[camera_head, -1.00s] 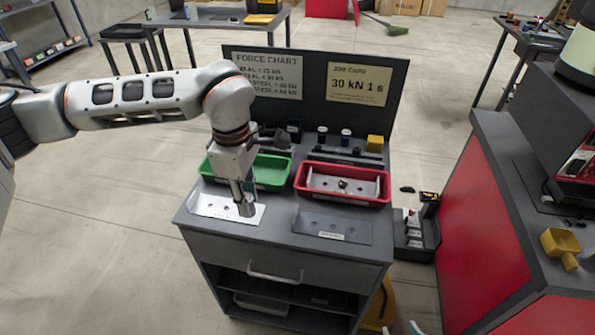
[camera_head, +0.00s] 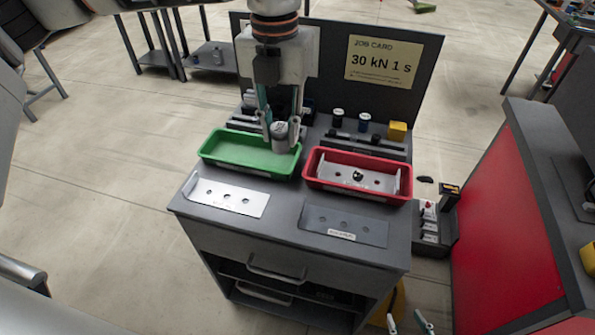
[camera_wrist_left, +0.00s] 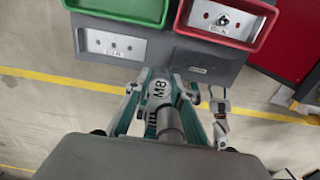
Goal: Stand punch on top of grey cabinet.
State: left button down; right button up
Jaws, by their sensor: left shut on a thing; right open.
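The punch (camera_head: 280,131) is a short grey metal cylinder with a pale end. In the left wrist view the punch (camera_wrist_left: 159,92) shows the marking M8 on that end. My left gripper (camera_head: 282,140) is shut on it and holds it over the right part of the green tray, apparently above the tray. The grey cabinet (camera_head: 285,214) stands in the middle, with a drawer and open shelf below its top. My right gripper (camera_head: 406,323) shows only its teal fingertips at the bottom edge, spread apart and empty, in front of the cabinet.
On the cabinet top stand a green tray (camera_head: 228,165), a red tray (camera_head: 318,184) with a plate in it, a silver plate (camera_head: 240,203) and a dark plate (camera_head: 352,231). Racks with small parts and an upright sign board are behind. A red-sided bench (camera_head: 500,220) is at right.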

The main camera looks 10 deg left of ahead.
pick_arm(q)
notch_tip(320, 180, down, 19)
jog(key=shift+r+b, duration=0.1)
jog(key=shift+b, duration=0.3)
jog(key=shift+f, duration=0.25)
jog(key=c, duration=1.7)
grip_release()
jog(key=shift+r, duration=0.55)
notch_tip(320, 180, up, 11)
jog(key=shift+r, duration=0.15)
